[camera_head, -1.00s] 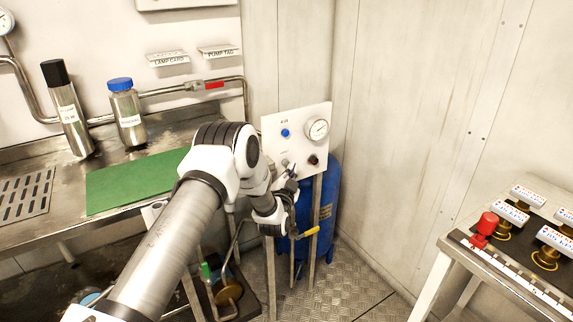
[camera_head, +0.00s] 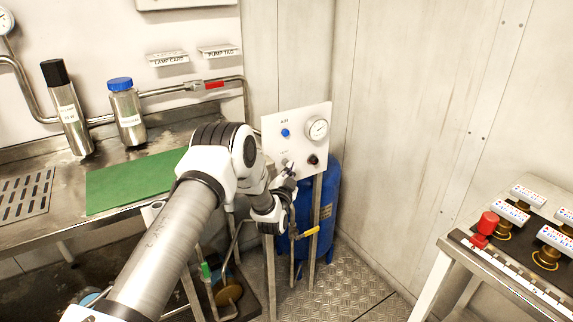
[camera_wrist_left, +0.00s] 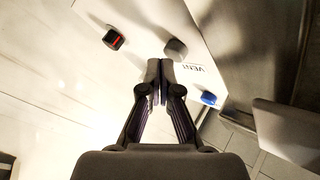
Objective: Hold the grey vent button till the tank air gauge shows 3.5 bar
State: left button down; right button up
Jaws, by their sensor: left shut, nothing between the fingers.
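The white panel (camera_head: 297,121) carries the round tank air gauge (camera_head: 318,129); its reading is too small to make out. The grey vent button (camera_wrist_left: 175,49) shows in the wrist view next to the VENT label. In the head view it is mostly hidden by the fingertips. My left gripper (camera_head: 289,168) is shut and empty. In the wrist view its fingertips (camera_wrist_left: 160,66) are right at the grey button's edge; I cannot tell whether they touch or press it. My right gripper is not in view.
A blue button (camera_head: 285,132) and a black knob with red (camera_head: 313,160) are on the same panel. A blue tank (camera_head: 328,200) stands behind it. A steel counter with a green mat (camera_head: 130,182) is at left, a control table (camera_head: 520,250) at right.

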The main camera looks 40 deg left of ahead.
pick_arm(q)
jog(key=shift+w+a, duration=0.2)
jog(key=shift+a, duration=0.2)
dwell(4.6)
dwell(0.6)
jog(key=shift+s+d, duration=0.35)
jog(key=shift+d, duration=0.45)
jog(key=shift+s+d+p, duration=0.2)
jog(key=shift+s+d, duration=0.1)
jog(key=shift+d, duration=0.45)
jog(key=shift+s+d+p, duration=0.25)
jog(key=shift+s+d, duration=0.1)
jog(key=shift+d, duration=0.45)
jog(key=shift+s+d+p, duration=0.2)
jog(key=shift+s+d, duration=0.1)
jog(key=shift+d, duration=0.45)
